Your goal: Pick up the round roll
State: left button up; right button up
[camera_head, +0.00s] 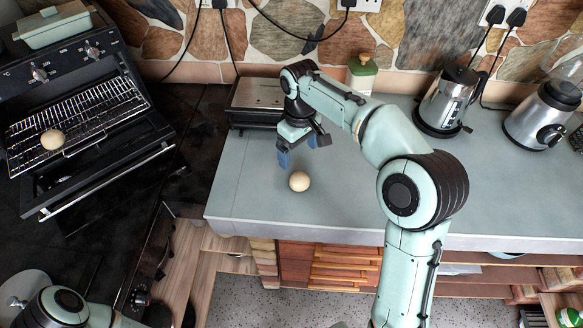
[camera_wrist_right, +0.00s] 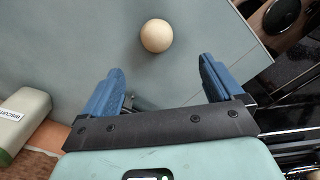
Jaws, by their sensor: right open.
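A round, pale roll (camera_head: 299,181) sits on the grey-green counter near its front edge. It also shows in the right wrist view (camera_wrist_right: 156,36), beyond the fingertips and roughly centred between them. My right gripper (camera_head: 301,150) is open and empty, with blue fingers spread. In the head view it is just behind the roll, apart from it. A second round roll (camera_head: 52,139) lies on the wire rack of the open oven at the left. My left gripper is out of view; only part of my left arm shows at the bottom left.
A dark metal-topped appliance (camera_head: 261,95) stands behind the gripper. A kettle (camera_head: 448,100) and a blender (camera_head: 543,117) stand at the right. The counter (camera_head: 240,195) around the roll is clear.

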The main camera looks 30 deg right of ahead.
aim_at(300, 176)
jog(key=f, duration=0.4)
jog(key=s+f+b, duration=0.1)
jog(key=f, duration=0.2)
jog(key=shift+f, duration=0.1)
jog(key=f, duration=0.3)
jog(key=w+f, duration=0.1)
jog(key=f, duration=0.1)
jog(key=shift+d+f, duration=0.3)
jog(key=shift+f, duration=0.05)
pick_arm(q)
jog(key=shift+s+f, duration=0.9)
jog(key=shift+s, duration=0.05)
pick_arm(e)
jog(key=c, duration=1.1)
